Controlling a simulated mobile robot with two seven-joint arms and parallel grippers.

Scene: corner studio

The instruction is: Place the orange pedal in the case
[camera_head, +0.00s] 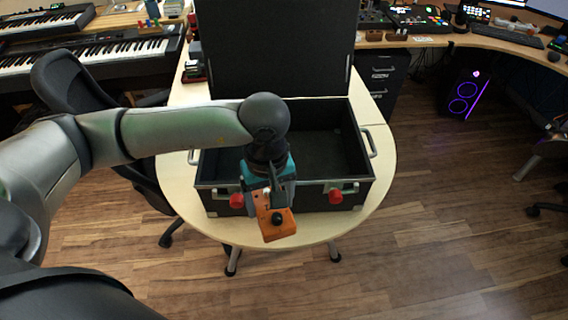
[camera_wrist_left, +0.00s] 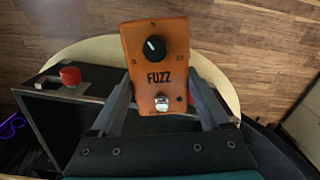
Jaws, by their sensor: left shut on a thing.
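The orange pedal (camera_head: 270,216), marked FUZZ, is held in my left gripper (camera_head: 272,192). In the left wrist view the pedal (camera_wrist_left: 158,85) sits between the two fingers of my left gripper (camera_wrist_left: 160,108), with its knob and footswitch showing. The open black case (camera_head: 360,190) stands on the table with its lid raised at the back. The pedal is over or just in front of the case's front wall, tilted. My arm hides part of the case's inside; the part that shows looks empty. My right gripper is not in view.
The pale rounded table (camera_head: 378,148) carries the case. Red knobs (camera_head: 335,196) sit on the case's front. A black chair (camera_head: 75,85) and keyboards (camera_head: 130,50) are at the left. A long desk (camera_head: 430,41) with gear runs along the back right. The floor at right is mostly clear.

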